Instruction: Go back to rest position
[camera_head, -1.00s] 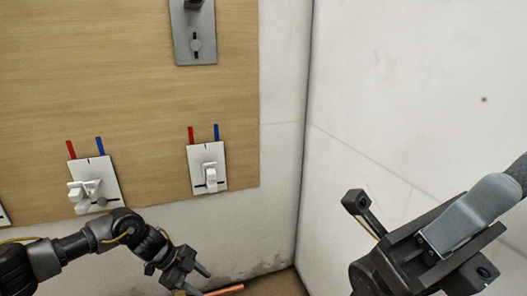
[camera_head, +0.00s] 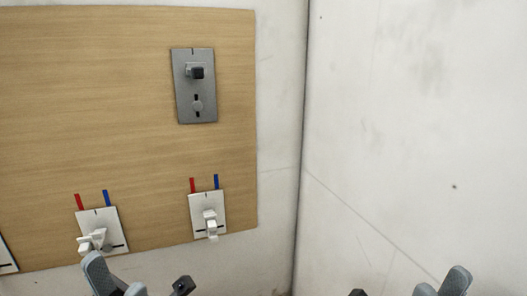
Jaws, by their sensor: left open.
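My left gripper (camera_head: 116,278) is at the bottom left edge, below the left white switch plate. Its grey fingers are apart and I see nothing between them. Grey parts of my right gripper (camera_head: 441,284) just show at the bottom right edge, in front of the bare wall. Most of it is cut off, so its opening cannot be judged. Both arms are mostly out of view below. I see nothing held.
A wooden board (camera_head: 120,130) on the left wall carries a grey plate with a dark knob (camera_head: 195,88). Below are a left white plate (camera_head: 112,225) and a right white plate (camera_head: 205,203), with red and blue marks. The right wall (camera_head: 420,130) is bare.

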